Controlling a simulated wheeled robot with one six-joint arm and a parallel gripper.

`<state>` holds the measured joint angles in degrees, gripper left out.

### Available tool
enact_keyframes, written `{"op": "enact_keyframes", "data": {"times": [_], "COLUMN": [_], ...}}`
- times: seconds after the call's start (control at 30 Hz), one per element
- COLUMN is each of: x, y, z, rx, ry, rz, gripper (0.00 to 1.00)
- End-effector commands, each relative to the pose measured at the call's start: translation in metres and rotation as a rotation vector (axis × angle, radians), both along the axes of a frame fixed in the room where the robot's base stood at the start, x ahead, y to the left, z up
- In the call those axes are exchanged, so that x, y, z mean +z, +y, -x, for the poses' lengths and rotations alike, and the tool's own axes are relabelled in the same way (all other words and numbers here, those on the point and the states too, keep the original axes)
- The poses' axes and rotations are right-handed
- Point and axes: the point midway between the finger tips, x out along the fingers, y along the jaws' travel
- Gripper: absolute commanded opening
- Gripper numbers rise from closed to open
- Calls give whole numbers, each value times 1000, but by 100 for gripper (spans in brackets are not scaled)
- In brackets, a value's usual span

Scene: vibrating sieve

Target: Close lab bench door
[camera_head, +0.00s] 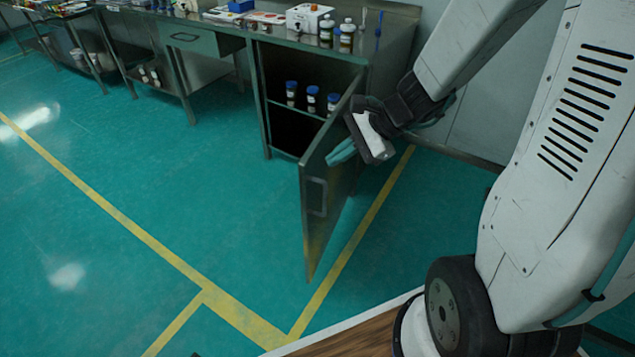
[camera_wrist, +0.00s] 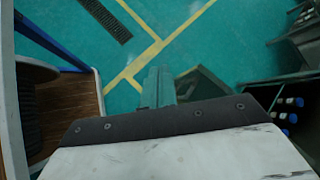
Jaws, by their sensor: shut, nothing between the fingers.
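The lab bench door (camera_head: 325,195) is a dark metal panel. It stands open, swung out from the cabinet at the right end of the bench (camera_head: 345,57). A handle (camera_head: 317,196) sits on its face near the free edge. My gripper (camera_head: 335,155) has teal fingers held together with nothing between them. It overlaps the upper part of the door in the head view; I cannot tell whether it touches. In the wrist view the closed fingers (camera_wrist: 155,88) point away over the floor, with a dark panel, likely the door (camera_wrist: 203,86), just to their right.
Blue-capped bottles (camera_head: 312,98) stand on the open cabinet's shelf. More bottles (camera_head: 347,37) and a white device (camera_head: 309,18) are on the bench top. The teal floor (camera_head: 150,160) with yellow lines is clear left of the door. A wooden-topped surface (camera_head: 350,337) is at the bottom.

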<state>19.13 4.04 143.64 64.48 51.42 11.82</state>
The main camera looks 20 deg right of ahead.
Motion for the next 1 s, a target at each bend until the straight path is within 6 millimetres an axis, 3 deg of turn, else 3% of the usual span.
{"op": "enact_keyframes", "data": {"times": [0.03, 0.2, 0.3, 0.43, 0.67, 1.0], "x": [-22, -81, -106, -124, -144, -195], "y": [-13, -52, -69, -80, -71, -33], "z": [-11, -35, -38, -40, -50, -86], "rx": [-125, -484, -626, -725, -747, -744], "ry": [61, 212, 275, 319, 333, 331], "rz": [-47, -155, -190, -212, -217, -216], "gripper": [0, 0, 0, 0, 0, 0]}}
